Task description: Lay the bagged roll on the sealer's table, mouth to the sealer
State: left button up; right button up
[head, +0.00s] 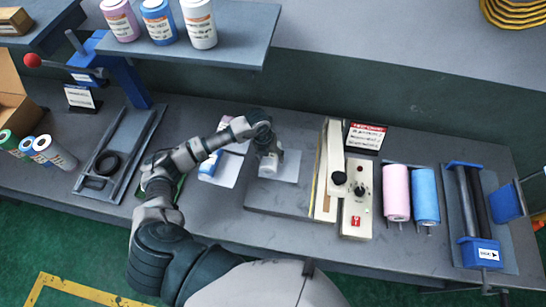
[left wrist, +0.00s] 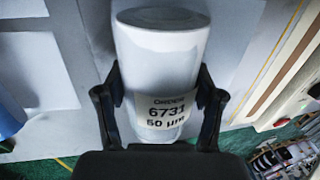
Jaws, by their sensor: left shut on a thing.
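My left gripper (head: 268,158) is shut on a white roll (head: 268,170), over the left part of the sealer's grey table (head: 262,198). Whether the roll touches the table is unclear. My right gripper is not in view.
Another pale sheet with a blue-marked roll (head: 208,166) lies left of the table. A pink roll (head: 396,192) and a blue roll (head: 425,193) lie right of the sealer. A sign (head: 366,136) stands behind it. A shelf with rolls (head: 200,45) overhangs the back left.

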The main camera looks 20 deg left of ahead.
pick_arm(q)
jog(key=shift+d+f, duration=0.1)
jog(key=shift+d, duration=0.35)
jog(key=shift+d+f, duration=0.1)
jog(key=shift+d, duration=0.25)
jog(key=shift+f+b, duration=0.15)
jog(key=shift+b, duration=0.2)
jog(key=o, duration=1.2)
jog(key=shift+a, duration=0.25)
jog(key=shift+c, duration=0.2)
jog(key=o, duration=0.3)
jog(key=shift+a, duration=0.15)
jog(key=shift+a+f, duration=0.15)
jog(key=shift+a, duration=0.1)
jog(key=shift+d+r, duration=0.1)
jog(key=shift+r, duration=0.3)
jog(key=a+r, duration=0.1)
jog(key=r, duration=0.2)
jog(key=a+r, duration=0.1)
jog(key=r, duration=0.3)
jog(key=a+r, duration=0.1)
jog(key=r, duration=0.2)
jog(key=shift+s+r, duration=0.25)
jog(key=shift+r, duration=0.15)
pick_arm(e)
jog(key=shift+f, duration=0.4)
pick_arm(q)
jog(key=shift+d, duration=0.35)
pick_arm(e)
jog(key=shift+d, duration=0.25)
